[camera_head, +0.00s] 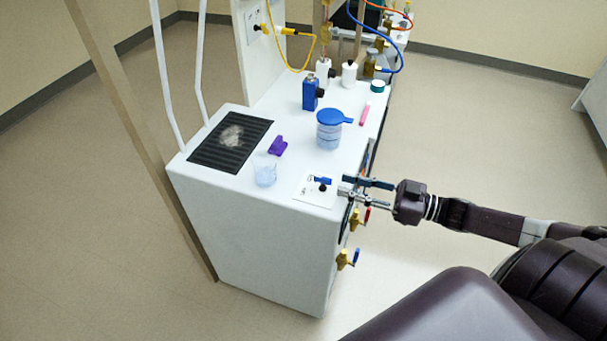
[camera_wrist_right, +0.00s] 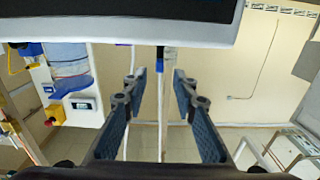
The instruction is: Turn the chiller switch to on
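A white panel (camera_head: 313,197) with a small switch (camera_head: 322,185) lies on the front right corner of the bench top. The switch shows a blue lever and a black knob; its marking is too small to read. My right gripper (camera_head: 352,188) is just right of the panel, at the bench edge, with its fingers pointing left towards the switch. In the right wrist view, my right gripper (camera_wrist_right: 158,88) is open, its two fingers apart with no object clearly held between them. Whether a fingertip touches the switch cannot be told. My left gripper is not in view.
The bench (camera_head: 250,240) also holds a clear beaker (camera_head: 265,173), a purple item (camera_head: 278,146), a blue-lidded jar (camera_head: 329,130) and a blue box (camera_head: 310,93). Yellow valves (camera_head: 345,259) with coloured handles stick out from its right side. The floor right of the bench is clear.

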